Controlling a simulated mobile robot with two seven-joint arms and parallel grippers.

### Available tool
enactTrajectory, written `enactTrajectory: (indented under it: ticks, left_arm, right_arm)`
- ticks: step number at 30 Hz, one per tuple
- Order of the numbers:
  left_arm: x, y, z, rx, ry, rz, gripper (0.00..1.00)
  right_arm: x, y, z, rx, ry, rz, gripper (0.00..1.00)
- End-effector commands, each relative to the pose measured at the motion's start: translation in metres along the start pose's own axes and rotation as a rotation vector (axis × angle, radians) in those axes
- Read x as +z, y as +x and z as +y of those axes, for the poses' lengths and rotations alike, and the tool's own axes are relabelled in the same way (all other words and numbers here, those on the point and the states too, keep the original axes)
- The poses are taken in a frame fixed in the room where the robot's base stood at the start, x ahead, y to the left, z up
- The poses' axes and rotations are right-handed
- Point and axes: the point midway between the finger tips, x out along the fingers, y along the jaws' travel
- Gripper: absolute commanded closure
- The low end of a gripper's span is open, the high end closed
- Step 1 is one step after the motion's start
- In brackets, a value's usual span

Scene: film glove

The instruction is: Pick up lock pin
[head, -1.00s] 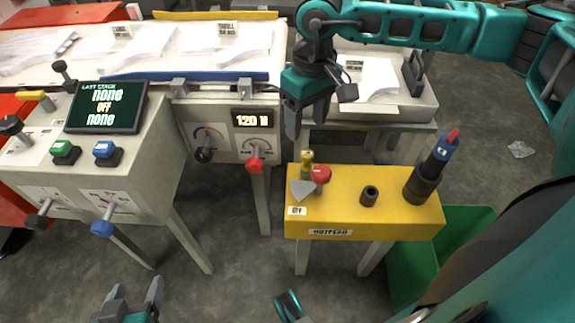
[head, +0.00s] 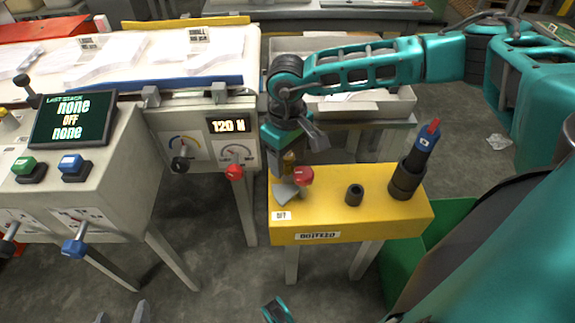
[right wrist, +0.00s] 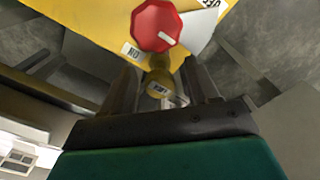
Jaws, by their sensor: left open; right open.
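The lock pin, a small brass-yellow piece (head: 289,158), stands on the yellow box (head: 340,207) beside the red knob (head: 303,176). In the right wrist view the pin (right wrist: 159,80) with a small white label shows between the two fingers of my right gripper (right wrist: 163,73). My right gripper (head: 283,165) is open and reaches down to the pin, partly hiding it in the head view. I cannot tell whether the fingers touch it. My left gripper (head: 123,314) is open and empty at the bottom edge, mostly cut off.
The red knob (right wrist: 156,25) and a grey plate (right wrist: 200,40) are close to the right fingers. The console (head: 100,170) is at left. Grey floor is clear in front.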

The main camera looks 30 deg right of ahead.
Motion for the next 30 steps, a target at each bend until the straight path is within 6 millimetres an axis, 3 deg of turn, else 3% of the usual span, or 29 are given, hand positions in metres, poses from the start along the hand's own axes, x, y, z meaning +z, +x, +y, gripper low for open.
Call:
enactTrajectory:
  ticks: [3, 9, 27, 30]
  left_arm:
    - [0.002, 0.002, 0.001, 0.003, -0.002, -0.005, 0.32]
    - [-0.005, 0.000, 0.003, 0.005, -0.008, 0.007, 0.32]
    - [-0.004, 0.002, 0.004, 0.005, -0.008, 0.008, 0.32]
    - [-0.003, 0.002, 0.003, 0.005, -0.008, 0.006, 0.32]
  right_arm:
    - [0.000, 0.014, 0.000, 0.000, 0.000, 0.000, 0.40]
    - [0.000, 0.013, 0.000, -0.001, 0.000, 0.001, 0.40]
    - [0.000, 0.013, 0.000, 0.000, 0.000, 0.001, 0.97]
    - [0.000, 0.013, 0.000, 0.000, 0.000, 0.001, 0.99]
